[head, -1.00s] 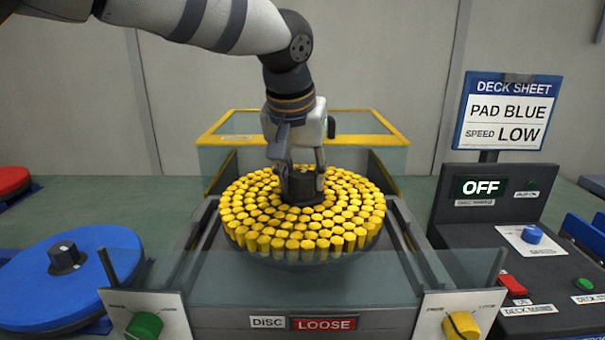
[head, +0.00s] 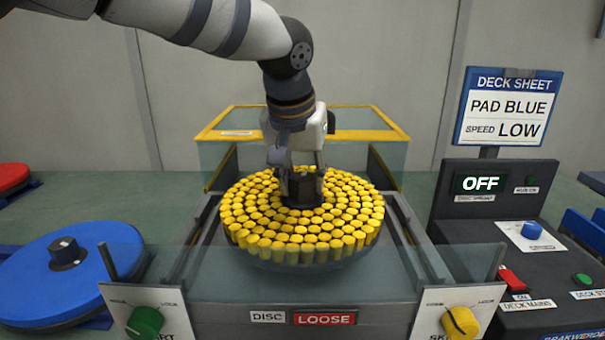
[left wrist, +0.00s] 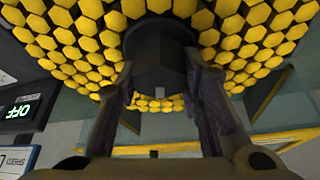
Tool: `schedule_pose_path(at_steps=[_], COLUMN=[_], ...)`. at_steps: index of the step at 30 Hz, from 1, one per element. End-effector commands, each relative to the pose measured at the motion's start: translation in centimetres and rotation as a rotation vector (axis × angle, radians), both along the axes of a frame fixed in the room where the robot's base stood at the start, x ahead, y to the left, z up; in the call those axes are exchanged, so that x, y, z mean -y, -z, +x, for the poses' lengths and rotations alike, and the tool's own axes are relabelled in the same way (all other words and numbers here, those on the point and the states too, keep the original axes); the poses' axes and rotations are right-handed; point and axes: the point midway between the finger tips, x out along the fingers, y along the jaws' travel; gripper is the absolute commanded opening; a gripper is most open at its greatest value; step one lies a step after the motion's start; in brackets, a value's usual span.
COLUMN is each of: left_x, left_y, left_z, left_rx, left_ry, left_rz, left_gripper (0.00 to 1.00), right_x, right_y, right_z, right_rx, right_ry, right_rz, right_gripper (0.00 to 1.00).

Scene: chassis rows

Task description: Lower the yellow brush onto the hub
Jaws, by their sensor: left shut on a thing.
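The yellow brush (head: 255,225) is a round disc covered with short yellow hexagonal tufts, with a dark knob (head: 303,196) at its centre. My left gripper (head: 302,180) is shut on this knob from above. The left wrist view shows the two fingers on either side of the dark knob (left wrist: 160,65), with yellow tufts (left wrist: 255,45) around it. The brush looks level over the grey machine bed (head: 300,288). The hub is hidden beneath the brush, so I cannot tell whether they touch. My right gripper is not in view.
A blue pad (head: 100,245) lies at left and a red pad (head: 12,176) behind it. A control panel (head: 500,190) reading OFF stands at right under a deck sheet (head: 507,107). A sign (head: 323,319) reads LOOSE. A clear yellow-edged guard (head: 300,135) stands behind the brush.

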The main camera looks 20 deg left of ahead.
Motion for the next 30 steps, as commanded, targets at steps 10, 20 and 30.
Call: schedule_pose_path(at_steps=[10, 20, 30], left_x=[0.0, 0.0, 0.0], left_y=[0.1, 0.2, 1.1], left_z=[0.1, 0.1, 0.0], left_rx=[0.009, 0.009, 0.008], left_ry=[0.0, 0.001, 0.0], left_rz=[-0.002, -0.002, -0.001], left_gripper=[0.0, 0.0, 0.0], right_x=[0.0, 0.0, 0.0], right_y=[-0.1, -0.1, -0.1], right_z=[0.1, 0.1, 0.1], right_rx=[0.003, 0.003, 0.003], right_ry=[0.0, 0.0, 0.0], right_rz=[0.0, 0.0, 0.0], right_gripper=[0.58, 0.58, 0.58])
